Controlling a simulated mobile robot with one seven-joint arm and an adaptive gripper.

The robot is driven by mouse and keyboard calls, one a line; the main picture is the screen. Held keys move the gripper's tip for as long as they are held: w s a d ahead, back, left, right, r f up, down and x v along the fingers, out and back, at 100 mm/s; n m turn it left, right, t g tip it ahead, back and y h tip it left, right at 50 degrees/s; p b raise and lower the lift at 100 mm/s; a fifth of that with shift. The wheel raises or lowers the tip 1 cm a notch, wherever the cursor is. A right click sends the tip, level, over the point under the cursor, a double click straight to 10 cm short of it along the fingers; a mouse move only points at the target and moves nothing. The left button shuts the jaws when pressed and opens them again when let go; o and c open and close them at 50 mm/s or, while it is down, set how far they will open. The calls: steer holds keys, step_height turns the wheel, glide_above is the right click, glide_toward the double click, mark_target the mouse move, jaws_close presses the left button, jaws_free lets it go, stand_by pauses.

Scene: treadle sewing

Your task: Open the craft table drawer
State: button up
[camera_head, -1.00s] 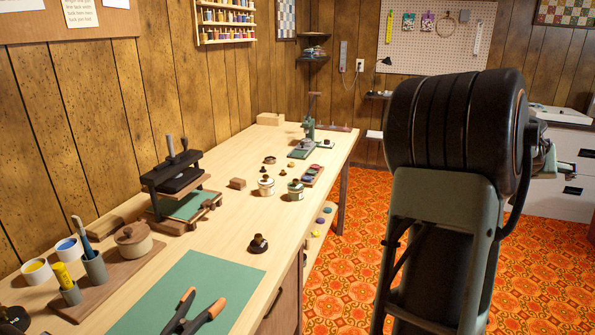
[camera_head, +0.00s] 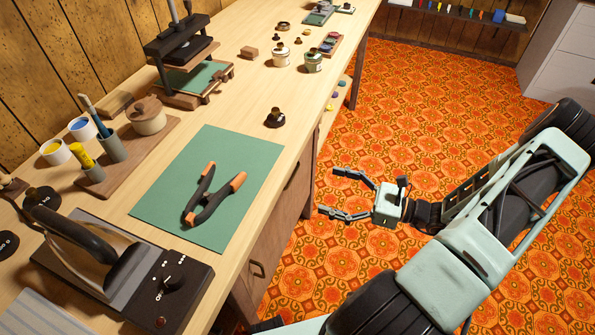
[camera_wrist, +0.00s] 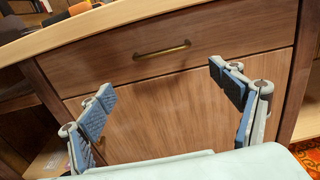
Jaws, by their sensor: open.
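The craft table (camera_head: 235,110) has a light wood top and a brown cabinet below its front edge. The table drawer (camera_wrist: 225,40) fills the upper part of the wrist view and looks closed. Its bar handle (camera_wrist: 162,50) runs across the middle of the drawer front. A door panel (camera_wrist: 165,118) lies below it. My gripper (camera_head: 345,195) is open and empty, apart from the cabinet front and pointing at it. In the wrist view its two fingers (camera_wrist: 165,95) stand wide apart, a little below the handle.
On the tabletop are a green mat (camera_head: 160,195) with orange-tipped pliers-like clamp (camera_head: 208,195), a black press (camera_head: 185,50), and a dark device with a lever (camera_head: 165,285). A lower handle (camera_head: 257,269) shows on the cabinet. The orange patterned floor (camera_head: 400,110) beside the table is open.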

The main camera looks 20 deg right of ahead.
mark_target(293, 175)
steer(key=x, duration=0.3)
steer(key=b+x, duration=0.1)
steer(key=x, duration=0.7)
steer(key=shift+w+r, duration=0.15)
steer(key=shift+r, duration=0.15)
steer(key=shift+d, duration=0.1)
